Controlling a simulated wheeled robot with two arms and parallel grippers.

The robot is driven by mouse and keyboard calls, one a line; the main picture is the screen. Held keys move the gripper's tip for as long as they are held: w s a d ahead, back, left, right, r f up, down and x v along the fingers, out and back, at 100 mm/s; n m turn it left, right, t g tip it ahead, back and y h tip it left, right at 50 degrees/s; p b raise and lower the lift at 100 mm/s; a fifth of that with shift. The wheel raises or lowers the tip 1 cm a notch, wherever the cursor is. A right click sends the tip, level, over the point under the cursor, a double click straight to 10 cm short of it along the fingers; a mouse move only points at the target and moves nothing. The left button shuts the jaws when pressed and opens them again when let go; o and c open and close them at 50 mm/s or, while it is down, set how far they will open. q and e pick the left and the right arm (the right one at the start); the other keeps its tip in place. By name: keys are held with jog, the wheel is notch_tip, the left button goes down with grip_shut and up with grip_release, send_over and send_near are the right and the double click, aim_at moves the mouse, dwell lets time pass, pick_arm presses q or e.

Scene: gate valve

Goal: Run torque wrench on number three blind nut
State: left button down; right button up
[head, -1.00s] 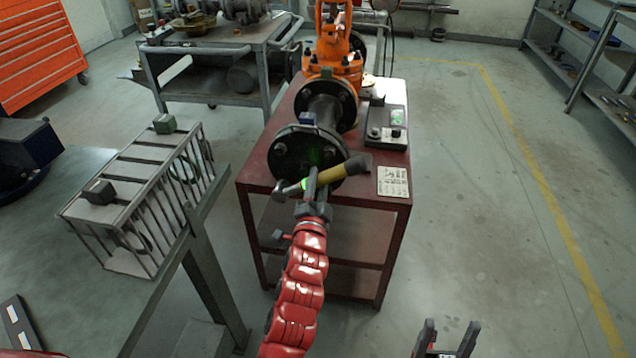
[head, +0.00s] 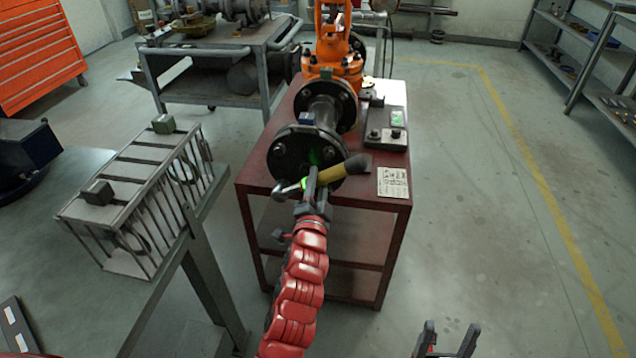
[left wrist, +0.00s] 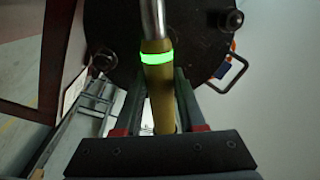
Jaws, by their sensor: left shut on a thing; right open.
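My left gripper (head: 311,190) is shut on the yellow handle of the torque wrench (head: 325,178), in front of the black blind flange (head: 295,150). The wrench lies tilted, its dark grip end up to the right and its metal head down to the left. A green band glows on it; in the left wrist view the yellow handle (left wrist: 158,95) sits between the fingers (left wrist: 158,115). Nuts show on the flange face, but I cannot tell which is number three. Whether the wrench head touches a nut is unclear. My right gripper (head: 446,340) is open and empty at the bottom edge.
The flange belongs to an orange valve (head: 335,65) on a dark red stand (head: 375,205). A control box (head: 388,130) and a printed card (head: 393,182) lie on the stand. The floor to the right is clear.

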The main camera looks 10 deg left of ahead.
pick_arm(q)
jog(key=shift+w+r+b, duration=0.25)
jog(key=shift+w+b, duration=0.15)
jog(key=shift+w, duration=0.15)
dwell(1.9)
jog(key=shift+s, duration=0.15)
dwell(0.6)
jog(key=shift+f+b, duration=0.1)
jog(key=shift+b, duration=0.25)
dwell(1.0)
